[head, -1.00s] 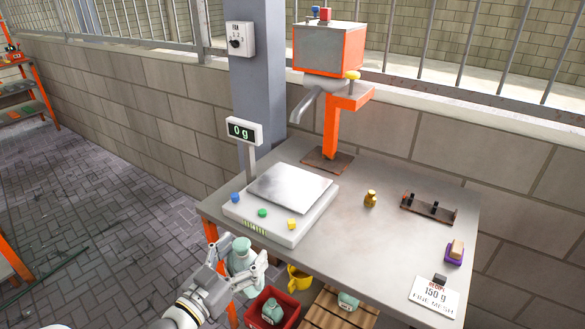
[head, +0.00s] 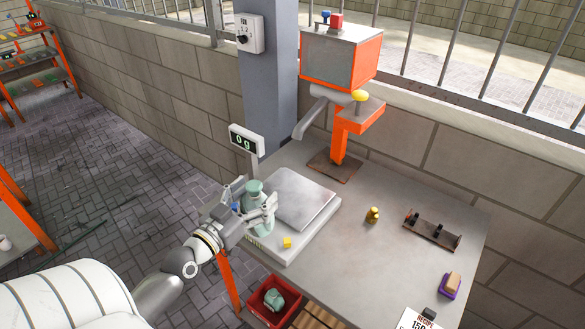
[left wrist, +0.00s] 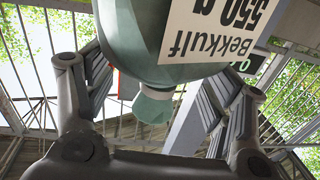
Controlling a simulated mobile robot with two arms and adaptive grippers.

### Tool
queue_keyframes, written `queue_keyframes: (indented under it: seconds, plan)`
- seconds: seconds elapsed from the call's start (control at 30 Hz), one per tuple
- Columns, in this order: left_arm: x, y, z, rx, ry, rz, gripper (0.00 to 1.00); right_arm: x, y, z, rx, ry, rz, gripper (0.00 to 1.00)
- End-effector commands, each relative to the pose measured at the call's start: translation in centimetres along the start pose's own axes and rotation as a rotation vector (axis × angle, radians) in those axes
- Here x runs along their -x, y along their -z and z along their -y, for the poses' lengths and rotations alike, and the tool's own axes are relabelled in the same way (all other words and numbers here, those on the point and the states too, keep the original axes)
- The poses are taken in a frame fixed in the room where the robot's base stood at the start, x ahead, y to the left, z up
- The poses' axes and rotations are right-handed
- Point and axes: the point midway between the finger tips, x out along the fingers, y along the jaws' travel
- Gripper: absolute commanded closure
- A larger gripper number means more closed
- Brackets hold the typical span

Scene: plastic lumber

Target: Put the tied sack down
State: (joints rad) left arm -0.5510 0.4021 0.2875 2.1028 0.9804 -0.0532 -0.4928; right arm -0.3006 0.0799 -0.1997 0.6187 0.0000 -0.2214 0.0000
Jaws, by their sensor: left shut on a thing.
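The tied sack (head: 258,217) is pale green with a knotted neck. My left gripper (head: 254,197) is shut on it and holds it over the front left of the white scale (head: 318,232), left of the metal plate (head: 303,197). I cannot tell whether the sack touches the scale. The scale display (head: 245,140) reads 0 g. In the left wrist view the sack (left wrist: 125,35) hangs between the fingers, with its white label (left wrist: 225,30) reading "Bekkulf 550 g". My right gripper is not in view.
A red crate (head: 254,312) with a similar sack stands below the table's front. An orange dispenser (head: 340,60) with a spout stands behind the scale. A brass weight (head: 373,215), a dark rack (head: 432,232) and a brush (head: 451,284) lie right. The grey tabletop (head: 370,270) has free room.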

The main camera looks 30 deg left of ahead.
Motion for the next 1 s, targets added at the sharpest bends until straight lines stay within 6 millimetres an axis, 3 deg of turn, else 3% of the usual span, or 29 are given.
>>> queue_keyframes:
  seconds: [0.03,0.5,1.0]
  plan:
    - [-1.0,0.7,0.1,0.001,0.002,-0.009,0.91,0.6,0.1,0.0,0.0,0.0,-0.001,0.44]
    - [-8.9,0.6,0.1,0.001,0.002,-0.008,0.91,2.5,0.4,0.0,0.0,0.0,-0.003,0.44]
    - [-13.4,0.5,0.0,0.0,0.001,-0.008,0.91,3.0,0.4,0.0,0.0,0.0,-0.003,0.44]
